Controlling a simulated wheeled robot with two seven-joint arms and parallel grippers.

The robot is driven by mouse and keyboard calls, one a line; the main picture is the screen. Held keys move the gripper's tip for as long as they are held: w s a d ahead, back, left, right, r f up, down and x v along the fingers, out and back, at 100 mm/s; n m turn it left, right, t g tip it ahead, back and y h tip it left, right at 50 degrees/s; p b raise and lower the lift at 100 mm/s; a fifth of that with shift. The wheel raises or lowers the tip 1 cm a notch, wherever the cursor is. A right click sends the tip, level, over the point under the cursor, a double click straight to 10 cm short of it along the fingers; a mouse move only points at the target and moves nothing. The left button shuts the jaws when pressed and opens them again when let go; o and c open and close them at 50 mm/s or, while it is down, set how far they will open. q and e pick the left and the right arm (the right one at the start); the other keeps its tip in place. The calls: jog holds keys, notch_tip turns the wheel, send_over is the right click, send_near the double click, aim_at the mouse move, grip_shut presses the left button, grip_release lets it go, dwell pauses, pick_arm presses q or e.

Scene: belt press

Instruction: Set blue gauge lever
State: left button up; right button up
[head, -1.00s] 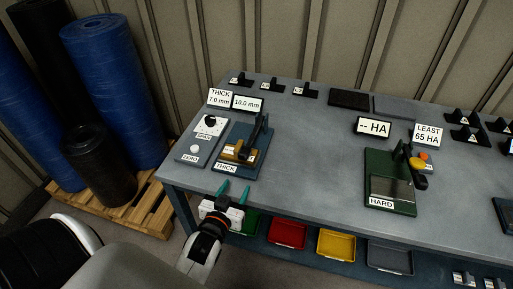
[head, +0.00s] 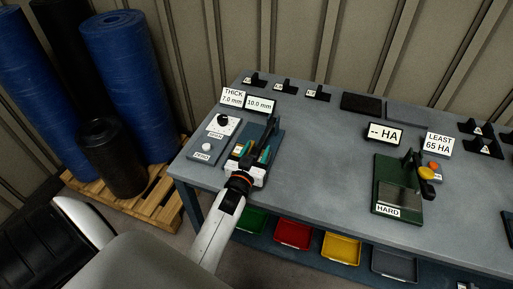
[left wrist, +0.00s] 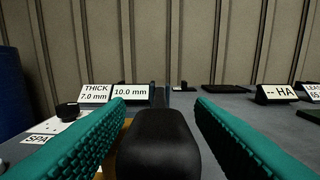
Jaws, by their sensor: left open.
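The blue thickness gauge (head: 277,145) stands near the left end of the bench, partly hidden by my left gripper. Its black lever (head: 270,131) rises at a tilt from the base. My left gripper (head: 254,151) is open over the front part of the gauge, its teal fingers apart. In the left wrist view the rounded black lever end (left wrist: 160,138) lies between the two open fingers (left wrist: 160,105), with a gap visible on each side. The gauge display (head: 260,104) reads 10.0 mm, beside a card (head: 232,97) reading THICK 7.0 mm. My right gripper is out of view.
A grey panel (head: 214,140) with a black knob and white button sits just left of the gauge. A green hardness tester (head: 384,189) stands to the right, with clear bench between. Small black blocks (head: 285,87) line the back. Coloured bins sit below.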

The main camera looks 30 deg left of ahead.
pick_arm(q)
jog(key=shift+w+a, duration=0.15)
jog(key=shift+w, duration=0.1)
